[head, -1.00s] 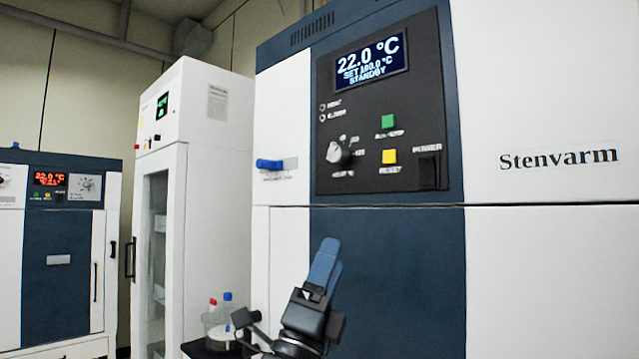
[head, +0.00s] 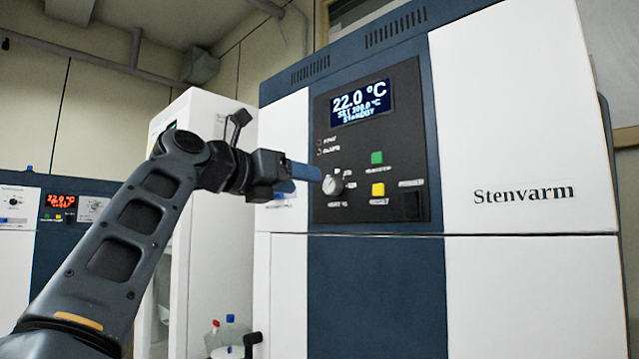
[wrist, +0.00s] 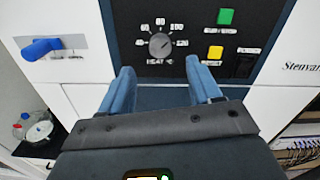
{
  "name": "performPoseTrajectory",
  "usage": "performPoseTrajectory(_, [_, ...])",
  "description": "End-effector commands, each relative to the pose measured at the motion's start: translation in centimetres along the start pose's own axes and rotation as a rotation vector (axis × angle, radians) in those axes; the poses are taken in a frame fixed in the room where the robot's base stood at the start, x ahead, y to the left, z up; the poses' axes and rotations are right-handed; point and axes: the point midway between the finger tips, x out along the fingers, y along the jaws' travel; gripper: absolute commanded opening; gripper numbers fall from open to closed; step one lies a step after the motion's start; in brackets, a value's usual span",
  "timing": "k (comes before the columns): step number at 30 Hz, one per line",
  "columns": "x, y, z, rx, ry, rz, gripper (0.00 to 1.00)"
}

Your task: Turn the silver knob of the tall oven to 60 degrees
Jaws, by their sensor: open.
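The silver knob (head: 332,185) is on the dark control panel of the tall oven (head: 520,120) marked Stenvarm. In the wrist view the knob (wrist: 160,45) shows ahead of my gripper, between the lines of its two fingers, with printed numbers around it. My gripper (head: 305,172) has blue fingers and reaches from the left toward the knob. In the wrist view my gripper (wrist: 160,80) is open with nothing between the fingers, and the knob looks apart from them. The oven display (head: 362,102) reads 22.0 °C and STANDBY; the set value is hard to read.
A green button (head: 377,157), a yellow button (head: 378,189) and a black switch (head: 411,203) sit right of the knob. A blue handle (wrist: 40,48) juts out left of the panel. Bottles (wrist: 35,125) stand lower left.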

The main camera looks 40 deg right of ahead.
Motion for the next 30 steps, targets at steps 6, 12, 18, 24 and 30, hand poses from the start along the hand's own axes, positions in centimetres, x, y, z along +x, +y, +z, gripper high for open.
performPoseTrajectory(6, [2.4, -0.1, 0.2, 0.002, 0.005, -0.001, 0.63])
performPoseTrajectory(12, [5.4, -0.1, 0.2, 0.002, 0.003, -0.001, 0.63])
performPoseTrajectory(18, [7.3, 0.0, 0.1, 0.001, 0.002, 0.001, 0.63])
performPoseTrajectory(24, [7.7, 0.0, 0.0, 0.001, 0.001, 0.002, 0.63])
performPoseTrajectory(30, [7.7, 0.0, 0.0, 0.001, 0.001, 0.002, 0.57])
